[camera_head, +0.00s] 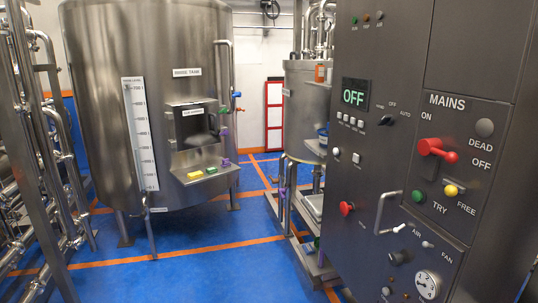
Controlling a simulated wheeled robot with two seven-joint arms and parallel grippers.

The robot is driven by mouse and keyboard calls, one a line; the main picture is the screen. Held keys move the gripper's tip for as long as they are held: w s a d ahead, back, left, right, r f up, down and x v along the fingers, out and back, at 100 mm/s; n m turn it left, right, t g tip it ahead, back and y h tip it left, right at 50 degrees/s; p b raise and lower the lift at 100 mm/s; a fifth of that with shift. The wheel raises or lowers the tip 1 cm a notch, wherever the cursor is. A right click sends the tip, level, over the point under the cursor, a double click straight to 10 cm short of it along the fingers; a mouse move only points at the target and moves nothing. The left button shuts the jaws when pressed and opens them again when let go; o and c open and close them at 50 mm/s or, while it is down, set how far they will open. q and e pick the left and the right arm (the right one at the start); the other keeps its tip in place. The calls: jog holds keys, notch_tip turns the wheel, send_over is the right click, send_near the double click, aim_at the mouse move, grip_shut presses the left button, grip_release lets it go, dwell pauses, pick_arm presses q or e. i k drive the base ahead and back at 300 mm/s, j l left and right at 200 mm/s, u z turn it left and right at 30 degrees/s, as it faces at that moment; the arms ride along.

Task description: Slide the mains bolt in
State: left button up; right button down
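The mains panel (495,108) is on the grey cabinet at the right. Its red switch handle (437,150) lies between the ON and OFF labels, its knob pointing right toward OFF. Below it is a yellow knob (450,190) beside the FREE label. It may be the mains bolt's knob; I cannot tell for sure how far the bolt is in. A green button (418,196) sits by the TRY label. A round grey lamp (484,127) sits above DEAD and looks unlit. Neither of my grippers is in view.
The cabinet display (355,94) reads OFF. A bar handle (385,212), a red knob (346,208) and a gauge (427,285) stand on the cabinet front. A steel rinse tank (95,60) stands left. Blue floor (200,225) between them is clear.

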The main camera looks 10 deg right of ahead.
aim_at(452, 188)
jog(key=z, duration=1.5)
